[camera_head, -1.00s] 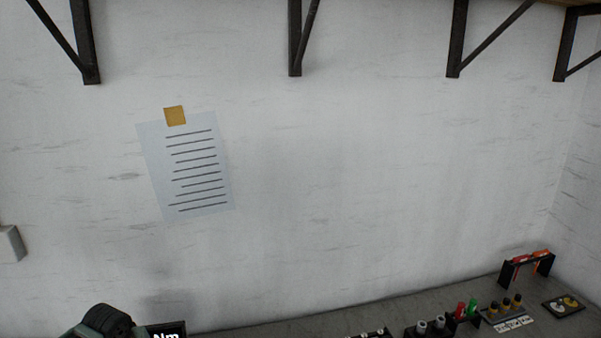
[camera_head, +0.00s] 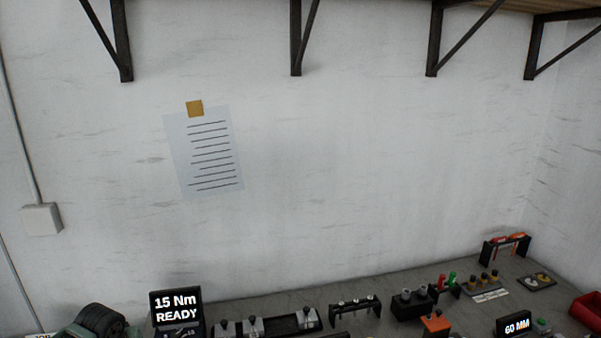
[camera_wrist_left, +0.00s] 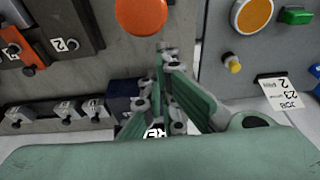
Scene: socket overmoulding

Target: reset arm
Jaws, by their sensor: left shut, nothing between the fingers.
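My left gripper (camera_wrist_left: 168,55) shows in the left wrist view with its green fingers drawn together at the tips. It is shut and nothing shows between the fingers. Below it in that view are a grey bench surface and a dark box with partly hidden white lettering.
The head view shows a grey bench (camera_head: 255,308) along a white wall. On it stand a "15 Nm READY" display (camera_head: 176,312), a black rack (camera_head: 354,306), a "60 MM" display (camera_head: 516,325) and a red bin (camera_head: 588,310). An orange round knob (camera_wrist_left: 141,14) shows in the wrist view.

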